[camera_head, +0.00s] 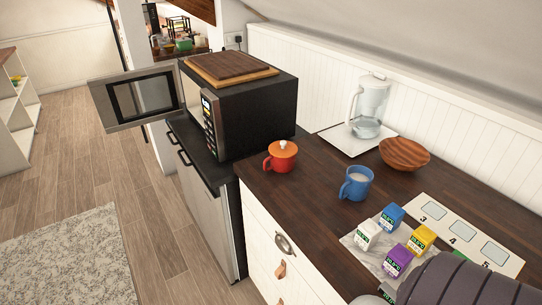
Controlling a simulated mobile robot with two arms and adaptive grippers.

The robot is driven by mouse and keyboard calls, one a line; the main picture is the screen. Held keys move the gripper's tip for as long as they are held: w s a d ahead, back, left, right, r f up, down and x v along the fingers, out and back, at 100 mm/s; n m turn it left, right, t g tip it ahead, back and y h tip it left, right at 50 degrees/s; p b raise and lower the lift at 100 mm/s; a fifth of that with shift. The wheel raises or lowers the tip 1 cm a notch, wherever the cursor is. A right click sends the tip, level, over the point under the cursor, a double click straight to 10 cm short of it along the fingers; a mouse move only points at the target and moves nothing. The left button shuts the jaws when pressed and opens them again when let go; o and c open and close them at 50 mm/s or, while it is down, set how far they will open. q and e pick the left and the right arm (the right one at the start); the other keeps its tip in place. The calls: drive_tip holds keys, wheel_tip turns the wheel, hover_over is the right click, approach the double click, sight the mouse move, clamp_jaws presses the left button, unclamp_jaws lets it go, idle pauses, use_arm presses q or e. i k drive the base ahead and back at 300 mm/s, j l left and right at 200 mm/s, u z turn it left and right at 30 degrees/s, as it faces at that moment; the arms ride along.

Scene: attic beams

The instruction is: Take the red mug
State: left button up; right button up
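The red mug (281,164) stands upright on the dark wooden counter (317,190), close to its front-left edge and beside the microwave. Its handle points to the left. Something orange with a small pale spot shows at its top; I cannot tell whether it is a lid or contents. A blue mug (357,185) with something whitish inside stands to its right and nearer to me. Neither gripper can be made out. A dark grey ribbed part at the bottom right looks like one of my arm links and covers that corner of the counter.
A black microwave (256,115) with its door (143,97) swung open carries wooden boards (230,67). A glass jug (370,105) on a white tray (337,139), a wooden bowl (404,153), several small cartons (397,260) and a numbered board (467,232) occupy the right.

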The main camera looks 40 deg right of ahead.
sight(280, 165)
drive_tip(key=z, duration=1.7)
drive_tip(key=i+j+z, duration=0.15)
drive_tip(key=j+z, duration=0.15)
drive_tip(key=j, duration=0.2)
drive_tip(key=i+j+z, duration=0.1)
drive_tip(key=j+z, duration=0.15)
drive_tip(key=j, duration=0.2)
drive_tip(key=j+z, duration=0.3)
drive_tip(key=j, duration=0.25)
